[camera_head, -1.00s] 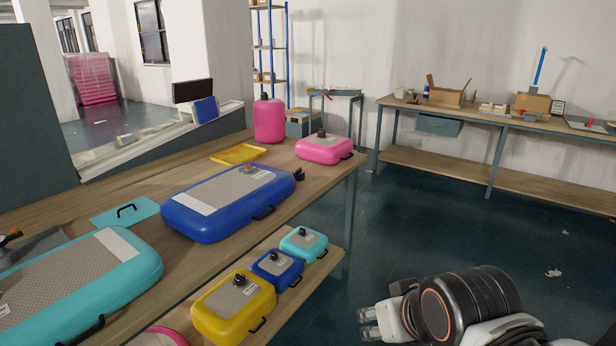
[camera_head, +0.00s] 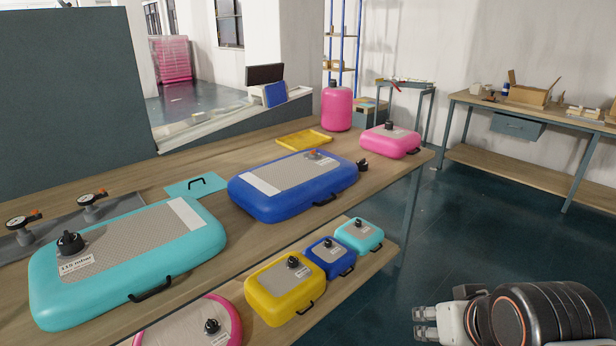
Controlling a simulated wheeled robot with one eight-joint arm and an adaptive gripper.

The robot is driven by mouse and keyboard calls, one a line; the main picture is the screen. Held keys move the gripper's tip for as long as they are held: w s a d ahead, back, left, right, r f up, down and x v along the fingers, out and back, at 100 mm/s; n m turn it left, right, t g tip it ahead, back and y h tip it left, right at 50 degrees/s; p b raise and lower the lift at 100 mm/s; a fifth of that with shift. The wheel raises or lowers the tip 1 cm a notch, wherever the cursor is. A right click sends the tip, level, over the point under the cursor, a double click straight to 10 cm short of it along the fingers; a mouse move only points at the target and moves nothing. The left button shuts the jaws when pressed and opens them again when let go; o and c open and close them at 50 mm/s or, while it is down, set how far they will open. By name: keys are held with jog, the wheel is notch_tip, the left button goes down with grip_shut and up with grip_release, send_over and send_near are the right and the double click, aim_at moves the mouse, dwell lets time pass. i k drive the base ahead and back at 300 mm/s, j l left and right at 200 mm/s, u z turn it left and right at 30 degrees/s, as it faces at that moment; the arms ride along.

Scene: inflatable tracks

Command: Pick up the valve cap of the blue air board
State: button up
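The large blue air board (camera_head: 258,206) lies flat on the wooden table in the middle of the view, with a grey top and a white label strip. A small orange-red part (camera_head: 313,155) shows on its top near the far end. A small black knob-shaped piece (camera_head: 362,165), which looks like the valve cap, is by the board's right end; I cannot tell whether it touches the board. My gripper (camera_head: 422,323) is at the bottom right, low and well away from the board. Its two fingers are apart with nothing between them.
A large teal board (camera_head: 205,240) with a black valve lies nearer at left. Small yellow (camera_head: 262,290), blue (camera_head: 332,268) and teal (camera_head: 372,244) cushions sit on a lower shelf in front. Pink cushions stand beyond. The floor (camera_head: 480,225) at right is clear.

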aim_at(363, 164)
jog(key=i+l+u, duration=0.15)
jog(key=u, duration=0.35)
jog(key=i+l+u, duration=0.25)
jog(key=u, duration=0.25)
jog(key=i+l, duration=0.15)
jog(key=l, duration=0.2)
jog(key=i+l+u, duration=0.1)
jog(key=l, duration=0.25)
jog(key=i+l, duration=0.25)
jog(key=l, duration=0.15)
jog(key=i+l+u, duration=0.1)
jog(key=l, duration=0.25)
jog(key=i+l, duration=0.2)
jog(key=l, duration=0.15)
jog(key=i+l+u, duration=0.1)
jog(key=l, duration=0.3)
jog(key=i+l, duration=0.2)
jog(key=i+l+u, duration=0.15)
jog(key=l, duration=0.2)
